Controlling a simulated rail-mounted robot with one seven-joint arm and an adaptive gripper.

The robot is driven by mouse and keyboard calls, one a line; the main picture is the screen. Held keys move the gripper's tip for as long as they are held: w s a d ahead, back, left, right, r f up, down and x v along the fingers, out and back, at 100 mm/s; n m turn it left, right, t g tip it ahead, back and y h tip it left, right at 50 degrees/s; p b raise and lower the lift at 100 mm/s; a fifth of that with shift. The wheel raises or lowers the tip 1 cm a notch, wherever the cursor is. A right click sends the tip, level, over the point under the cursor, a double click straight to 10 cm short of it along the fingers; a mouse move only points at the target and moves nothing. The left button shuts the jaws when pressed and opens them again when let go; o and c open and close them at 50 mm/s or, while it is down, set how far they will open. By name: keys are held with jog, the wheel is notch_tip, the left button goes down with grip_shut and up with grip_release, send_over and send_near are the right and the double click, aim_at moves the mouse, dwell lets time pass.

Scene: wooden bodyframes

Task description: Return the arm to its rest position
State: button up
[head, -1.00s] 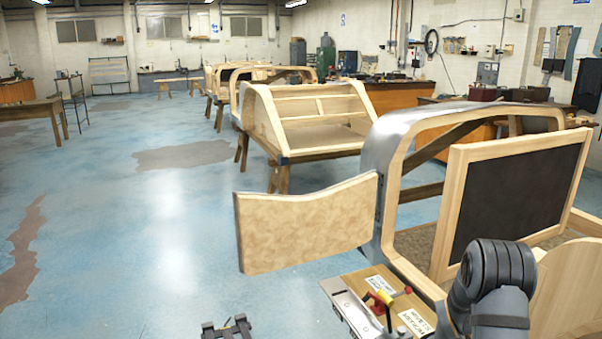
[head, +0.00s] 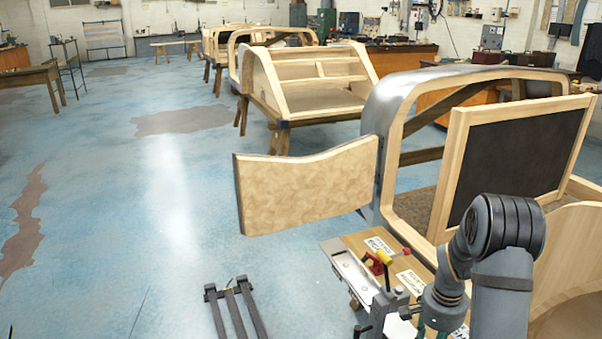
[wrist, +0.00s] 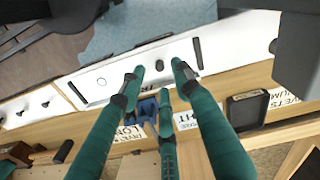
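My gripper shows in the wrist view (wrist: 158,82) with three green fingers ending in dark tips. The fingers are spread apart and nothing is held between them. They are over a wooden board with a white strip (wrist: 205,50) and printed labels; whether they touch it is unclear. In the head view my grey arm bends down at the lower right, and its wrist end reaches the bottom edge. Only bits of the green fingers show there.
A wooden board (head: 350,243) with a yellow-and-red clamp (head: 388,258) lies close to my wrist. A wooden bodyframe (head: 400,160) with a hinged door (head: 300,190) and a dark framed panel (head: 515,165) stands beside my arm. Open blue floor (head: 150,200) is at left.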

notch_tip(320, 180, down, 4)
jog(key=shift+s, duration=0.15)
notch_tip(320, 180, up, 5)
jog(key=p, duration=0.5)
jog(key=shift+s+p, duration=0.1)
jog(key=shift+p, duration=0.45)
jog(key=shift+w+r+p, duration=0.2)
jog(key=shift+r+p, duration=0.2)
jog(key=shift+p, duration=0.15)
